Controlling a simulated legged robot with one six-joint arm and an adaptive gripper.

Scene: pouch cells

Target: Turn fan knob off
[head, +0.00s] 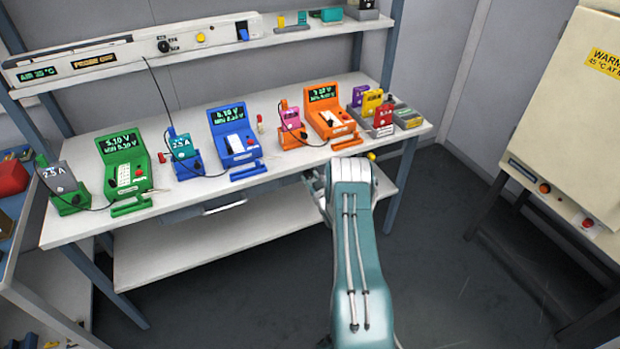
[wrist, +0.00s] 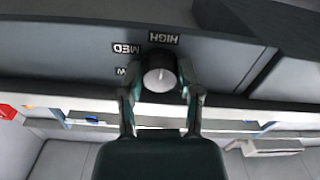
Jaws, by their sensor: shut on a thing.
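The fan knob (wrist: 160,72) is a round black knob with a grey face in the wrist view. It sits on a dark grey panel (wrist: 60,40). The upside-down labels HIGH (wrist: 163,38) and MED (wrist: 126,48) show beside it, and a third label, partly hidden, ends in W. A short pale mark shows on the knob's face; which label it points at is hard to tell. My gripper (wrist: 158,84) is shut on the knob, one finger on each side. In the head view my arm hides the knob, and little of my gripper (head: 315,188) shows at the bench's front edge.
The white bench (head: 220,185) carries green, blue and orange testers with small holders. A drawer handle (head: 225,207) sticks out below its front edge. A cream cabinet (head: 570,120) stands at the right. The dark floor between them is clear.

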